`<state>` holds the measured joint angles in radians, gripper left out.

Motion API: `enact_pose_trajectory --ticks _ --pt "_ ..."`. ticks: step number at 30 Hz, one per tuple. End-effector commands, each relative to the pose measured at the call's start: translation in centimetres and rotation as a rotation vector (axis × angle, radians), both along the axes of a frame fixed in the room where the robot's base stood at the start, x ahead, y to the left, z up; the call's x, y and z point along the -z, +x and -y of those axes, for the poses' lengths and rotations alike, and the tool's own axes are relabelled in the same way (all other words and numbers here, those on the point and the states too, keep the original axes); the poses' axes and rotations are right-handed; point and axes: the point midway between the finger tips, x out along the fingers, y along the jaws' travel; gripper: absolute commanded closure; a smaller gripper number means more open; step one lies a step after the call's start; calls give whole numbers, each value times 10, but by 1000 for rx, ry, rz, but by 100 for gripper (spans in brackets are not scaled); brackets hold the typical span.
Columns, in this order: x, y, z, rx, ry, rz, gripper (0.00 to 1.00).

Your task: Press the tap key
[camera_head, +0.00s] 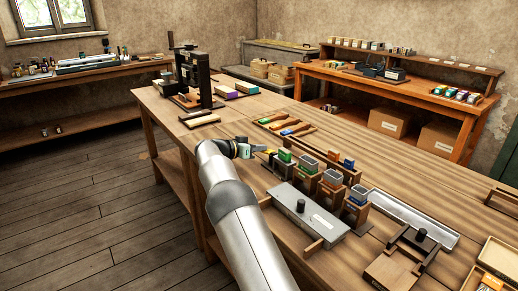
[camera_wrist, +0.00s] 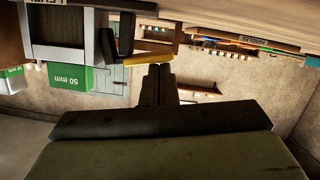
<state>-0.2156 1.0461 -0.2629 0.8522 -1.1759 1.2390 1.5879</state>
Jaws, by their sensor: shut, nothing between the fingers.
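No part carries a readable label as the tap key, so I cannot tell for sure which it is. Two black knobs show in the head view: one on a long grey box (camera_head: 313,217), and one (camera_head: 421,235) on a dark frame over a wooden base at the front right. My gripper (camera_head: 256,150) is over the bench, left of the row of small wooden holders and apart from both knobs. In the wrist view its fingers (camera_wrist: 158,76) are together and empty, with a yellow bar (camera_wrist: 148,59) just beyond their tips; contact cannot be told.
Wooden holders (camera_head: 331,190) with coloured blocks stand just right of my gripper. Green-labelled 50 mm blocks (camera_wrist: 70,78) show upside down in the wrist view. A dark press (camera_head: 193,72) stands at the bench's far left. A long metal tray (camera_head: 415,218) lies behind the framed knob.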

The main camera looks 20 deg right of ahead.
Motion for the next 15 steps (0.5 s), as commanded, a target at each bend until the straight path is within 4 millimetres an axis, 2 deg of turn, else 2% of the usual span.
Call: enact_pose_trajectory --ticks 2,7,8,15 --pt "-5 2 0 2 0 -4 100" --pt "-45 7 -5 -1 1 10 100" --pt "-40 5 -16 -4 1 8 100" --pt "-54 -11 -66 -1 0 11 100"
